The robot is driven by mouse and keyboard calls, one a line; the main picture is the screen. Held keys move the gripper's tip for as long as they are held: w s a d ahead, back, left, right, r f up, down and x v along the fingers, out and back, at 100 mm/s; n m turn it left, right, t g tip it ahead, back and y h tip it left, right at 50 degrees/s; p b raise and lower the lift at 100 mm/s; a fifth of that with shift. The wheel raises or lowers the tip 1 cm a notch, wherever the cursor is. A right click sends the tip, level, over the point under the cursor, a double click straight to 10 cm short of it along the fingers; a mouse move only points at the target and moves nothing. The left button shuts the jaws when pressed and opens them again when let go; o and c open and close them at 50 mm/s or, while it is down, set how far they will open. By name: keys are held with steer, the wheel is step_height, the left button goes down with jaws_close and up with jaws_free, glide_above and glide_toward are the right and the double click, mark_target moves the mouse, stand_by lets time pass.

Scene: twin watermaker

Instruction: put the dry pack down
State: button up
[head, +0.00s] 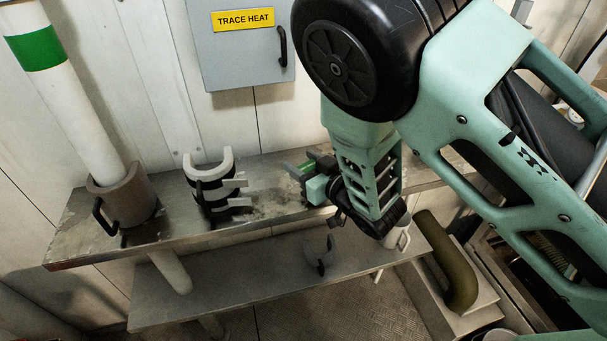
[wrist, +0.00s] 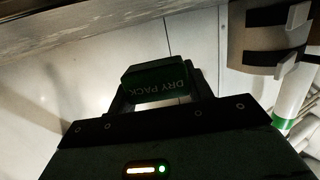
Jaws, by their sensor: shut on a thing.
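The dry pack (wrist: 157,83) is a small green block with "DRY PACK" on it, reading upside down in the wrist view. My gripper (wrist: 160,95) is shut on it, with a dark finger on either side. In the head view my gripper (head: 312,184) is low over the right part of the upper metal shelf (head: 270,212), and a bit of the green pack (head: 302,168) shows at its tip. My wrist hides much of the pack there. I cannot tell whether the pack touches the shelf.
A stack of pale half-shells with black straps (head: 213,187) stands left of my gripper. Farther left, a brown sleeve (head: 125,197) surrounds a white pipe (head: 70,100). The "TRACE HEAT" cabinet (head: 240,60) hangs behind.

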steer(key=shift+f, duration=1.8)
steer(key=shift+f, duration=0.2)
steer(key=o, duration=1)
steer(key=shift+r, duration=0.1)
steer(key=shift+c, duration=0.2)
steer(key=shift+r, duration=0.1)
